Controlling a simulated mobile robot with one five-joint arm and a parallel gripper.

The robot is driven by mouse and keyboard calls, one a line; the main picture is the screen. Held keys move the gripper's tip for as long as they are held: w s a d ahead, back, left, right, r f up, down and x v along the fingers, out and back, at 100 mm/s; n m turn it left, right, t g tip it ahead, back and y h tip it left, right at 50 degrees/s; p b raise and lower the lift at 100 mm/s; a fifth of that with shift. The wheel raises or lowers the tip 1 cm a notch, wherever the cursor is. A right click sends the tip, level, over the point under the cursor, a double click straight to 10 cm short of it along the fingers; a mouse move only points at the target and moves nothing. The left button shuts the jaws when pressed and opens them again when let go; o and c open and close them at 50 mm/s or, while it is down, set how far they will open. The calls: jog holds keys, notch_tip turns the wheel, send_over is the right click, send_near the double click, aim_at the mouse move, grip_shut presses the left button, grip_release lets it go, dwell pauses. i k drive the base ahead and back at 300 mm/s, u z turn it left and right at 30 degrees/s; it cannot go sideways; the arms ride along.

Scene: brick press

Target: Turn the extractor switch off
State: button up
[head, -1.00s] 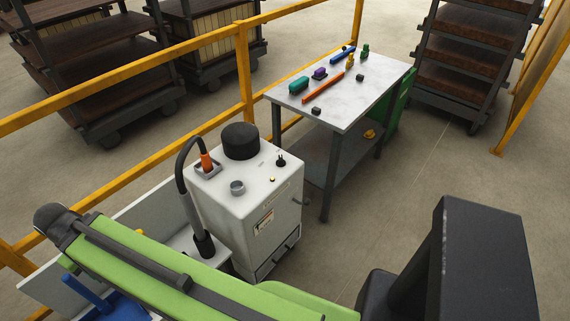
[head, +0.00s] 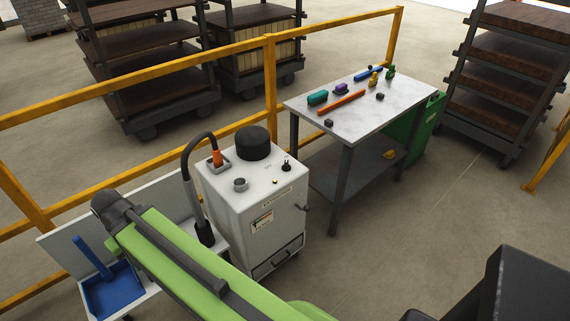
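The extractor (head: 250,205) is a white box-shaped unit with a black round cap on top, standing left of centre beside the yellow railing. A small black toggle switch (head: 286,165) stands up on its top near the right back corner; which way it is set is too small to tell. A small amber light or button (head: 275,181) sits in front of the switch. My green arm reaches across the bottom left, in front of the extractor. My gripper's fingers are not in view.
A workbench (head: 358,121) with small tools and blocks stands right of the extractor, a green bin (head: 425,128) beyond it. A yellow railing (head: 150,79) runs behind.

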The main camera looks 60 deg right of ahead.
aim_at(286, 167)
jog(key=z, duration=0.1)
jog(key=i, duration=0.9)
jog(key=u, duration=0.1)
